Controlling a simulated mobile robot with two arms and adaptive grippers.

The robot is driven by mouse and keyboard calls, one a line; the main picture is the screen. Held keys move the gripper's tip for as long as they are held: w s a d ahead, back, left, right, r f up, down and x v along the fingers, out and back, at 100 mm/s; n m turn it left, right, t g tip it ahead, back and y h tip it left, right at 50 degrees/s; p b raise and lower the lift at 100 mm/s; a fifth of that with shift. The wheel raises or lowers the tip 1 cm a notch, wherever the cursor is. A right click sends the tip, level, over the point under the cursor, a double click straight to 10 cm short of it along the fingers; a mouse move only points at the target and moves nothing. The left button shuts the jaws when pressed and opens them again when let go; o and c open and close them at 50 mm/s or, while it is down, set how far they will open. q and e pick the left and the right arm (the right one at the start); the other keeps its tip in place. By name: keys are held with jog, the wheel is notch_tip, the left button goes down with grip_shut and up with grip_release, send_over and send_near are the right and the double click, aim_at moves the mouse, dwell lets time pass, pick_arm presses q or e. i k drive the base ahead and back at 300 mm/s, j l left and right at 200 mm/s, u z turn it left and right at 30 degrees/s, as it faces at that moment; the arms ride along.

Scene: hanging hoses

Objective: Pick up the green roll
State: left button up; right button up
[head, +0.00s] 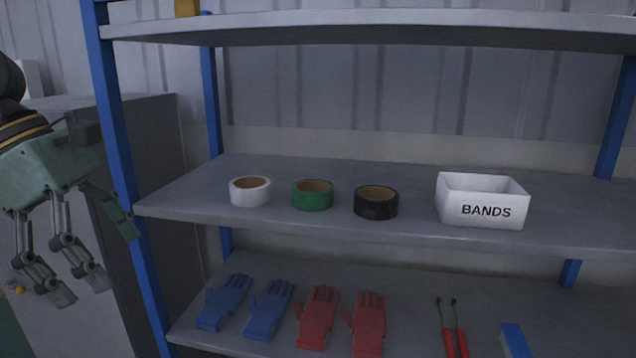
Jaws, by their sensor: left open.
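The green roll (312,201) lies flat on the middle shelf, between a white roll (250,197) on its left and a black roll (376,208) on its right. The three rolls stand apart with small gaps. My left gripper (88,262) is at the left edge of the head view, outside the shelf's blue left post. It is open and empty, its fingers pointing down, well to the left of the green roll. My right gripper is not in view.
A white box marked BANDS (481,201) stands right of the rolls. The blue front post (122,165) is between my left gripper and the rolls. The upper shelf (370,32) overhangs them. Blue gloves (268,308), red gloves (318,318) and red-handled tools lie below.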

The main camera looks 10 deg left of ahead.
aim_at(307, 195)
jog(key=i, duration=0.9)
